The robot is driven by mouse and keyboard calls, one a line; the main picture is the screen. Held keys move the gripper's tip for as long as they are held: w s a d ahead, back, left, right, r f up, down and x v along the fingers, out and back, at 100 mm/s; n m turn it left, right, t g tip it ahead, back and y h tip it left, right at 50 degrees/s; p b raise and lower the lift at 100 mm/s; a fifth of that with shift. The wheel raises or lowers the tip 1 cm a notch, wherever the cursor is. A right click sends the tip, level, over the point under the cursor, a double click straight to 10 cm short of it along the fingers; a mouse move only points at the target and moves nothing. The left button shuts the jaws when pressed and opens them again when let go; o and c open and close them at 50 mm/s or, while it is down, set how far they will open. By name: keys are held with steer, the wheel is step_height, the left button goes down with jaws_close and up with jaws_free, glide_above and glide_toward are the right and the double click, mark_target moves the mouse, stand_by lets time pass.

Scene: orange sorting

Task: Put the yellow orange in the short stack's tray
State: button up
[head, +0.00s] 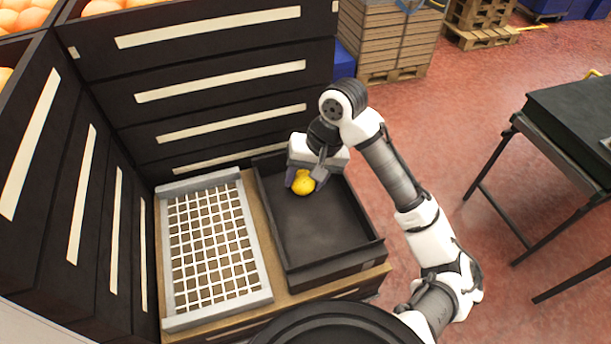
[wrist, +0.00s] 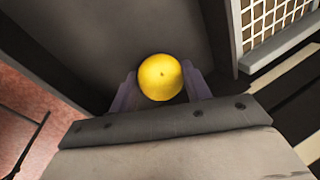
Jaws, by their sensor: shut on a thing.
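The yellow orange (head: 303,183) is held between the fingers of my gripper (head: 304,178). In the wrist view the yellow orange (wrist: 161,77) sits between the two purplish fingertips of my gripper (wrist: 161,90). The short stack's tray (head: 322,232) is a black, open, rectangular tray with an empty visible floor. My gripper and the orange are over the far part of this tray. The tray floor also fills much of the wrist view (wrist: 110,40). I cannot tell whether the orange touches the floor.
A white grid rack (head: 213,246) lies left of the tray. Tall black crate stacks (head: 215,85) stand behind and at the left, with oranges (head: 100,7) in their top trays. A dark table (head: 575,120) stands at the right. Red floor lies between.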

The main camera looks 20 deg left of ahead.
steer(key=o, duration=1)
steer(key=v, duration=1.2)
steer(key=shift+r, duration=0.15)
